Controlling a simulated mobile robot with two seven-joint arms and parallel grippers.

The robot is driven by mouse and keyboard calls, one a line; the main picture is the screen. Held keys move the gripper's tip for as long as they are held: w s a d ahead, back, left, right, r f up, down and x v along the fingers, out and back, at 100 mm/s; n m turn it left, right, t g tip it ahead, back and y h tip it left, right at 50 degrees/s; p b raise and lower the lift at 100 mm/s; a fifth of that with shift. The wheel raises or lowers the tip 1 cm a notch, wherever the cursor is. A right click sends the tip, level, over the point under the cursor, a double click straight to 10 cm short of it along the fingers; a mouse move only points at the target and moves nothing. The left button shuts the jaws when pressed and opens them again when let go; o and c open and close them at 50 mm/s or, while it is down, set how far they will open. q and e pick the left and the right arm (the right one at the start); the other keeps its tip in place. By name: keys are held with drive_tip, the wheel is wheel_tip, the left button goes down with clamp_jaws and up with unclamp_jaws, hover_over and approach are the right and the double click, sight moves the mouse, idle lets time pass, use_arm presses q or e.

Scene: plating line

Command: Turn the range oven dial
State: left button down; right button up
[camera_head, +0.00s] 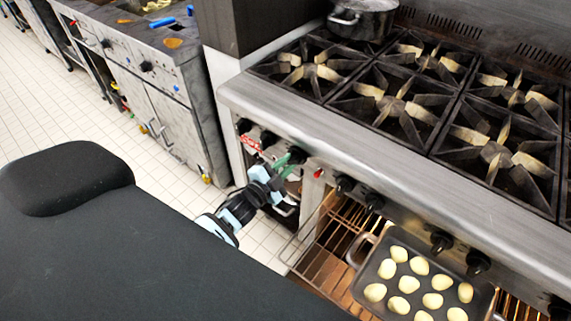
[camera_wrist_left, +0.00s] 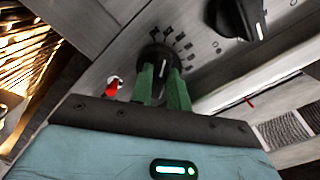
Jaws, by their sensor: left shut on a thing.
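The range (camera_head: 330,140) has a row of black dials along its front panel. My left gripper (camera_head: 293,158) reaches the panel at the left part of this row. In the left wrist view, my left gripper (camera_wrist_left: 163,88) has its two green fingers shut on a black dial (camera_wrist_left: 157,55) with a white pointer line. Printed marks run around the right side of this dial. A second black dial (camera_wrist_left: 237,17) is at the upper right, apart from the fingers. My right gripper is not in view.
A red indicator (camera_wrist_left: 113,86) sits beside the held dial. Below the panel, a tray of pale round pieces (camera_head: 393,240) rests on the oven rack (camera_head: 327,241). A pot (camera_head: 362,18) stands on the back burners. A grey counter (camera_head: 150,75) is at the left, with tiled floor between.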

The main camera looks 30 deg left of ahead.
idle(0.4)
use_arm(q)
drive_tip(key=c, duration=1.3)
unclamp_jaws()
drive_tip(key=shift+c, duration=0.2)
drive_tip(key=s+a, duration=0.1)
drive_tip(key=s, duration=0.6)
drive_tip(key=shift+s, duration=0.4)
